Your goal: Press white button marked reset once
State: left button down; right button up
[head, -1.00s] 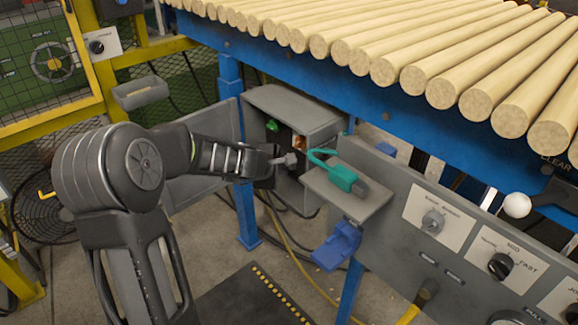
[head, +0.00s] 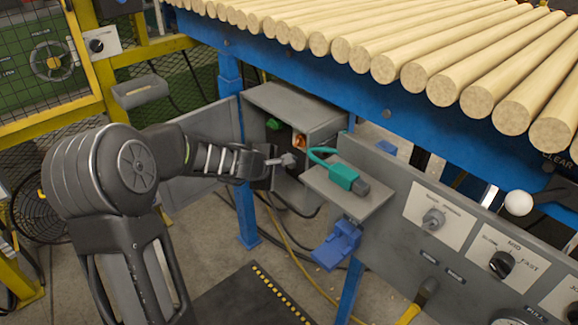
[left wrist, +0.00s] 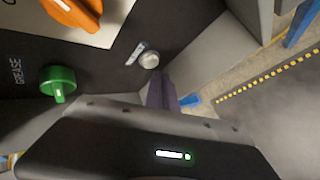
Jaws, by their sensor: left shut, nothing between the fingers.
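A small round white button (left wrist: 149,59) shows in the left wrist view on a dark panel, with a small pale label beside it too small to read. In the head view the panel lies inside an open grey box (head: 290,100) under the blue frame. My left gripper (head: 287,160) is at the box's open front, shut and empty. In the left wrist view its fingers (left wrist: 161,90) end just below the button; I cannot tell whether they touch it. The button is not clear in the head view. My right gripper is not in view.
A green knob (left wrist: 58,82) marked GREASE and an orange knob (left wrist: 75,10) are on the same panel. A grey shelf (head: 365,205) with a teal-handled tool (head: 342,175) stands right of the box. The box door (head: 200,165) hangs open at left.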

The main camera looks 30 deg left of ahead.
pick_arm(q)
jog(key=shift+s, duration=0.15)
jog(key=s, duration=0.2)
jog(key=s+a+b, duration=0.1)
jog(key=s, duration=0.1)
jog(key=shift+s+a, duration=0.2)
jog(key=shift+s, duration=0.1)
dwell(0.3)
dwell(0.8)
